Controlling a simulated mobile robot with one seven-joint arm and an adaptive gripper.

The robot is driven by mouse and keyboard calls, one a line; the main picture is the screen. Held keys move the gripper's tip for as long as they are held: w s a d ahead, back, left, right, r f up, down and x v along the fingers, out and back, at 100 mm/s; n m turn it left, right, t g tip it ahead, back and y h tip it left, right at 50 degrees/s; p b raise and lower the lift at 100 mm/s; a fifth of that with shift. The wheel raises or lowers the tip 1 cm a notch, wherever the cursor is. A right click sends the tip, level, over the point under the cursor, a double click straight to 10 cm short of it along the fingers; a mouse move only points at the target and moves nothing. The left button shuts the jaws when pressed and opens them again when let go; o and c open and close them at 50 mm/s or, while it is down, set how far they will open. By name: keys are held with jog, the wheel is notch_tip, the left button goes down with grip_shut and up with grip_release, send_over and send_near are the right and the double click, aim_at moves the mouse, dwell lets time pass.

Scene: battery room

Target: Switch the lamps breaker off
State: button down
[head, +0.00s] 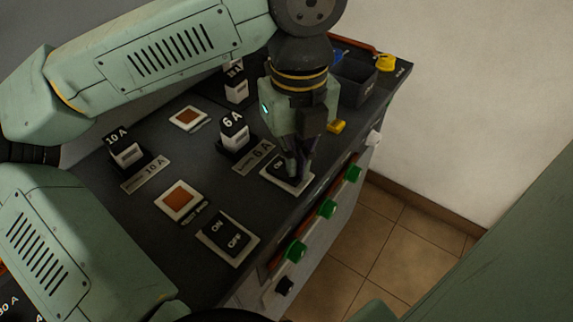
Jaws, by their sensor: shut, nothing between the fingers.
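Two rocker breakers sit on the dark panel top. The near breaker (228,239) is in full view, with a black rocker marked ON and OFF in a pale frame. The other breaker (275,178) is farther back and to the right, and my gripper hides much of it. My gripper (298,175) points down with its fingers shut and empty, and its tips are at this breaker's right part. I cannot tell whether they touch it. I cannot read a lamps label on either one, and the far rocker's position is hidden.
Fuse blocks marked 10 A (125,151) and 6 A (234,132) stand up from the panel. Two orange-brown square indicators (180,200) (189,118) lie flat. Green knobs (296,250) line the front face. A dark bin (354,82) and a yellow knob (386,63) are at the back right.

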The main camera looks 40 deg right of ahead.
jog(key=shift+f, duration=0.3)
jog(key=shift+r, duration=0.15)
jog(key=shift+r+p, duration=2)
jog(key=shift+r, duration=1.4)
